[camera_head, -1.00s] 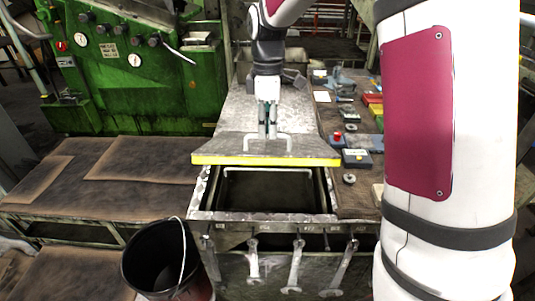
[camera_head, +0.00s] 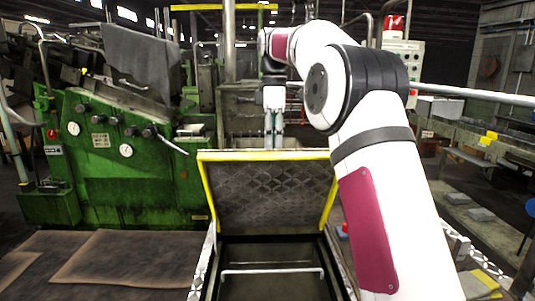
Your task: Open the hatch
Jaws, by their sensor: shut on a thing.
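The hatch (camera_head: 268,195) stands raised, steeply tilted, over its opening. I see its dark patterned underside and yellow edges. My gripper (camera_head: 274,138) is behind the top edge of the hatch, pointing down. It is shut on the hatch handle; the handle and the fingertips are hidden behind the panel. The open compartment (camera_head: 270,252) below shows a dark inside with a pale bar (camera_head: 272,271) across it.
A green machine (camera_head: 120,160) with gauges and knobs stands to the left. Brown-topped low platforms (camera_head: 130,258) lie in front of it. A control box with a red light (camera_head: 394,28) is at the back right. My arm covers much of the right side.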

